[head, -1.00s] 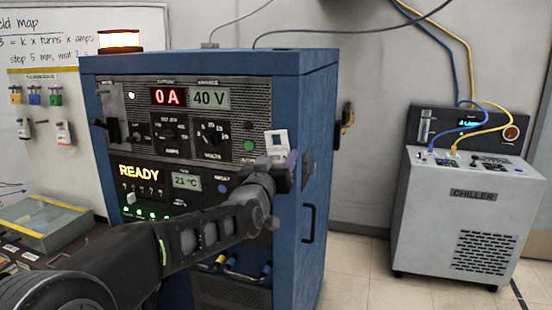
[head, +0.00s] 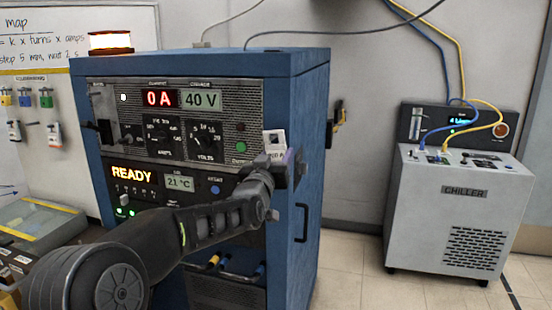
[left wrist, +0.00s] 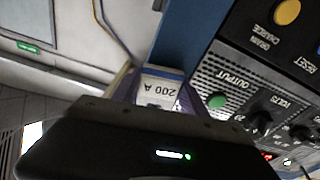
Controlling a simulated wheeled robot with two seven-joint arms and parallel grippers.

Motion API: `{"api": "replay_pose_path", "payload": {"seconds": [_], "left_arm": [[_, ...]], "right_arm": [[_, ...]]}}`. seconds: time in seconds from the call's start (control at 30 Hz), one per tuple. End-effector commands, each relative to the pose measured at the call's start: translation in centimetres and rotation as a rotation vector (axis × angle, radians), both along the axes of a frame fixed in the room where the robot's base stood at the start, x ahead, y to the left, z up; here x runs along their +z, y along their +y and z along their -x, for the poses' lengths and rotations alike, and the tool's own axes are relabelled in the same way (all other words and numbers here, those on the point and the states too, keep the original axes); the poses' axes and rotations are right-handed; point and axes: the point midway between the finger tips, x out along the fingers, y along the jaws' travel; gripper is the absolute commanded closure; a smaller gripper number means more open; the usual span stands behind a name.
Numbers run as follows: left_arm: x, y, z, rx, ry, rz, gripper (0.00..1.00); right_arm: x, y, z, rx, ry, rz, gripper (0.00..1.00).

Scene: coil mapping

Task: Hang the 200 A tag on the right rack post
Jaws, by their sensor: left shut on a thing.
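My left gripper (head: 281,160) is shut on the white 200 A tag (head: 274,139), held upright in front of the right edge of the blue cabinet. In the left wrist view the tag (left wrist: 160,92) sits between the purple finger pads, its "200 A" print upside down. On the wall board at far left, white tags (head: 54,133) hang with dark pegs beside them, one bare peg (head: 33,123) among them. I cannot tell for certain which peg is the right rack post. My right gripper is out of view.
The blue power cabinet (head: 312,130) fills the middle, with knobs and handles on its front. A clear-lidded box (head: 35,222) is at lower left. A chiller (head: 455,210) with hoses stands at right. Floor between cabinet and chiller is clear.

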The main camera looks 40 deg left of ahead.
Motion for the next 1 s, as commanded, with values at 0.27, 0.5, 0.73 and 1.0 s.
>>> {"api": "replay_pose_path", "payload": {"seconds": [0.27,0.5,0.73,1.0], "left_arm": [[-0.17,-0.02,-0.03,-0.001,0.003,0.002,0.76],[-0.2,-0.03,-0.02,-0.001,0.004,0.003,0.49],[-0.21,0.02,-0.01,0.0,0.004,0.003,0.3],[-0.2,0.18,0.04,0.003,0.004,0.003,0.28]], "right_arm": [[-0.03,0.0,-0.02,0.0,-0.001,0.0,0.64],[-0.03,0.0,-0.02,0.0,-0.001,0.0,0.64],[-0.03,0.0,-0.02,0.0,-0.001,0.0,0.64],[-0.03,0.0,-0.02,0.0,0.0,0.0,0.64]]}}
